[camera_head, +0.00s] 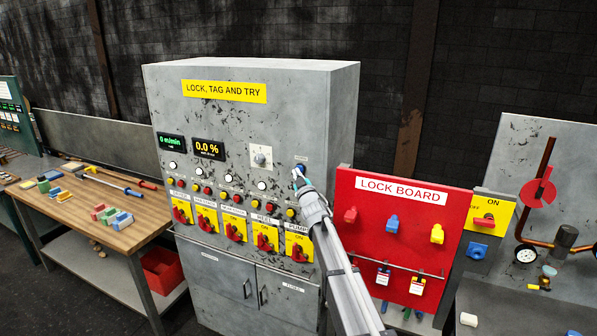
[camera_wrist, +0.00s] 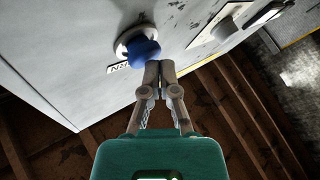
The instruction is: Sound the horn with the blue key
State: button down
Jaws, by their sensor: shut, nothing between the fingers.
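The blue key (camera_wrist: 144,52) is a round blue knob on a pale ring on the cabinet's front face. A label beside it is partly hidden and shows the letters "RN". In the head view the blue key (camera_head: 301,167) is at the upper right of the panel, just above my gripper. My gripper (camera_wrist: 160,68) is shut and empty. Its fingertips are right beside the lower edge of the blue key; I cannot tell whether they touch it. In the head view my gripper (camera_head: 297,181) reaches the panel from the lower right.
The grey cabinet (camera_head: 330,100) carries displays, small buttons, a selector dial (camera_head: 260,157) and a row of red-and-yellow switches. The red lock board (camera_head: 360,240) stands close right of my arm. A wooden workbench (camera_head: 100,225) with tools is at left. The floor shows in front.

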jog(key=shift+w+d, duration=0.1)
jog(key=shift+w, duration=0.3)
dwell(0.5)
jog(key=shift+s, duration=0.25)
jog(key=shift+s+a, duration=0.3)
jog(key=shift+s, duration=0.4)
dwell(0.4)
jog(key=shift+s+a, duration=0.3)
jog(key=shift+s, duration=0.5)
jog(key=shift+s+a, duration=0.25)
jog(key=shift+s, duration=0.5)
jog(key=shift+s+a, duration=0.3)
jog(key=shift+s, duration=0.5)
